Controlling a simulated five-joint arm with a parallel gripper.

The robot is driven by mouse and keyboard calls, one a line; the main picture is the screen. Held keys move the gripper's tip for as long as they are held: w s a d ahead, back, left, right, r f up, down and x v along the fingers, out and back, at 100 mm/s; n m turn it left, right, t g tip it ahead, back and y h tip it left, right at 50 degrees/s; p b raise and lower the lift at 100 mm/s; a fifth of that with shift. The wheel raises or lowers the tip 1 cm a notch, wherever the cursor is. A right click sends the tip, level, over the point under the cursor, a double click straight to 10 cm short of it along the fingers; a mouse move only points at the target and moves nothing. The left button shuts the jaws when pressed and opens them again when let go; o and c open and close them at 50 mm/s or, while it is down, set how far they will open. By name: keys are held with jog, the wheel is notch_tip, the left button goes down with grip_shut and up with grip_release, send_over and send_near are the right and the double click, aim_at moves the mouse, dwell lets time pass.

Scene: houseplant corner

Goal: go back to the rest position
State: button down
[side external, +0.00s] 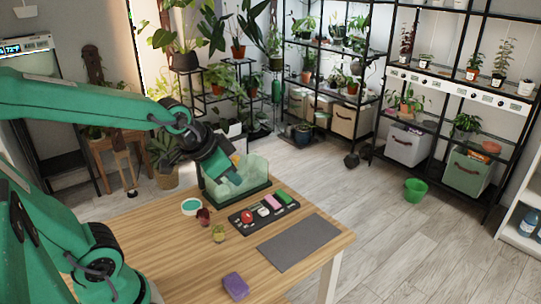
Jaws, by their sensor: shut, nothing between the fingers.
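My gripper (229,175) hangs from my green arm, pointing down and to the right. It is shut, with nothing seen held in it. Its tips are at the clear, green-tinted bin (257,168) at the far side of the wooden table (170,250). They overlap the bin in the picture; I cannot tell how deep inside or above it they are. Part of the bin is hidden behind the gripper.
A dark tray (236,223) holds red, white, pink and green pieces. A grey mat (298,242) lies at the right. The table's front left is clear.

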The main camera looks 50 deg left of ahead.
jog(key=s+d+r+n+g, duration=0.1)
jog(key=s+r+n, duration=0.1)
jog(key=s, duration=0.5)
jog(key=shift+s+d+r, duration=0.3)
jog(key=shift+d+r, duration=0.05)
jog(key=c, duration=2.1)
grip_release()
